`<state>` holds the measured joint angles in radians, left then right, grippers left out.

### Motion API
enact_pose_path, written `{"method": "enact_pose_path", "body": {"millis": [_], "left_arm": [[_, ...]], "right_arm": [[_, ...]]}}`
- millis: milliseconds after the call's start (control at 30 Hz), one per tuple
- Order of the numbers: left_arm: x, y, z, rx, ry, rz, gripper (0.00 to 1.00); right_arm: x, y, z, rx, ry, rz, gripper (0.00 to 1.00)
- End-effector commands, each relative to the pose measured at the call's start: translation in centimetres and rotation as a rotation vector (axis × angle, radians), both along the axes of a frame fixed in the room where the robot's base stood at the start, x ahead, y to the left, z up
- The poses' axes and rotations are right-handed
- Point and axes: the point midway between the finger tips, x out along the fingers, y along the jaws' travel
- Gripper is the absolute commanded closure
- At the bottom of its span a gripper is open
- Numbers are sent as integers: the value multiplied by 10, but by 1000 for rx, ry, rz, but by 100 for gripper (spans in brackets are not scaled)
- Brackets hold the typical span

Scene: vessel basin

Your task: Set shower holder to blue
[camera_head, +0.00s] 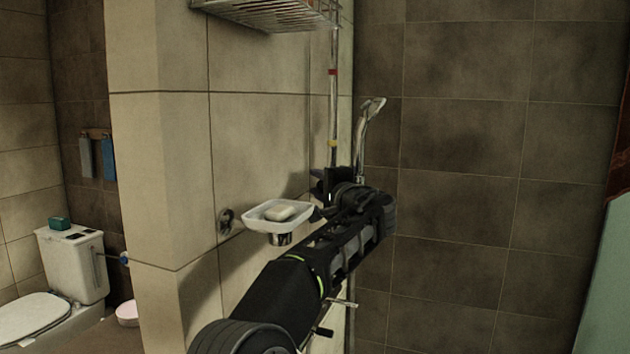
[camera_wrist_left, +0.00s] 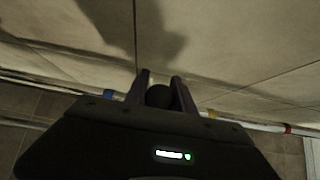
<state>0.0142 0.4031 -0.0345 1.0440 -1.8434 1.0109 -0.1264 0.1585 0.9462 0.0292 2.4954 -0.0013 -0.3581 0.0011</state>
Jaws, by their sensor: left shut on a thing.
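The shower rail (camera_head: 333,110) runs upright along the tiled wall, with a red band (camera_head: 332,72) above a yellow band (camera_head: 332,143). In the left wrist view the blue band (camera_wrist_left: 108,94) lies left of the fingers, and the yellow band (camera_wrist_left: 213,114) and red band (camera_wrist_left: 287,128) lie right. My left gripper (camera_head: 322,190) is at the rail below the yellow band. Its fingers (camera_wrist_left: 161,82) are shut on a dark round knob (camera_wrist_left: 159,96), apparently the shower holder's, between the blue and yellow bands. The chrome shower head (camera_head: 372,106) stands up behind the gripper. The gripper hides most of the holder.
A soap dish (camera_head: 258,215) with soap sticks out from the wall left of my arm. A wire shelf (camera_head: 265,12) hangs above. A chrome tap lever (camera_head: 343,303) shows below my forearm. A toilet (camera_head: 70,262) stands far left. The tiled wall at right is clear.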

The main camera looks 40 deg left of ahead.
Motion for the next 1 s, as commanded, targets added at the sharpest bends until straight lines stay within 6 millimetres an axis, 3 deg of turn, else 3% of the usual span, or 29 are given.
{"method": "enact_pose_path", "body": {"millis": [33,400,633,1000], "left_arm": [[0,0,-23,-3,5,2,100],[0,0,-82,-3,6,2,100],[0,0,-98,-3,5,2,100],[0,0,-100,-2,5,2,100]], "right_arm": [[0,0,-20,0,0,0,64],[1,-1,-77,-1,-2,3,64],[1,-1,-92,-2,-2,3,64],[1,-1,-94,-1,-2,3,64]]}}
